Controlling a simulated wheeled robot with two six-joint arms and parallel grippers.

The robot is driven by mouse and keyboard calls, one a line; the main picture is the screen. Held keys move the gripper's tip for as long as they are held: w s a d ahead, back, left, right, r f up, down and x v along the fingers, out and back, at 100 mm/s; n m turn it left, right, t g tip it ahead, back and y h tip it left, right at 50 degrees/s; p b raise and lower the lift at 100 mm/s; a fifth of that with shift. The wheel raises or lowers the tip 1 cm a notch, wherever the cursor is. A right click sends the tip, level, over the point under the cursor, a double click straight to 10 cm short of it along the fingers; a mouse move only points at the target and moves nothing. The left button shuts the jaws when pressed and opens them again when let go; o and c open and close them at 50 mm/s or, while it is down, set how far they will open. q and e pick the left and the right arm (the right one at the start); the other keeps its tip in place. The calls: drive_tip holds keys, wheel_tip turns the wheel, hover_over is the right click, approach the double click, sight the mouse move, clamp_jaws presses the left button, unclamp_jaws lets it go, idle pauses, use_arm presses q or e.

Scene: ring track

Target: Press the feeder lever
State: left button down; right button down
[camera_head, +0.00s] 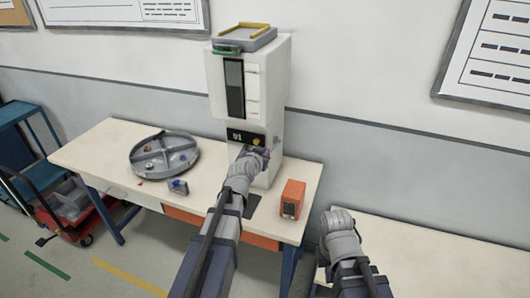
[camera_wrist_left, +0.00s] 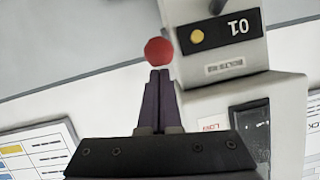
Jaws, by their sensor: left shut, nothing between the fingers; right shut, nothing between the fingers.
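The feeder (camera_head: 272,85) is a tall white box at the back of the table, with a dark window and a dark panel marked 01 (camera_head: 238,135). A red ball knob (camera_wrist_left: 158,50), seemingly the lever's end, stands beside the feeder in the left wrist view. My left gripper (camera_wrist_left: 159,73) is shut and empty, its purple fingertips right at the knob; I cannot tell if they touch. In the head view my left gripper (camera_head: 263,152) is at the feeder's lower front, hiding the lever. My right gripper (camera_head: 339,222) is low at the right; its fingertips are hidden by the wrist.
A round grey divided tray (camera_head: 133,157) sits left on the table, with a small grey-blue item (camera_head: 178,187) before it. An orange box (camera_head: 291,200) stands right of my left arm. A second table (camera_head: 430,245) is at the right. A red trolley (camera_head: 70,215) stands left.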

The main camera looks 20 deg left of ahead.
wheel_tip(320, 180, down, 11)
drive_tip(key=b, duration=1.1)
drive_tip(key=shift+s, duration=0.25)
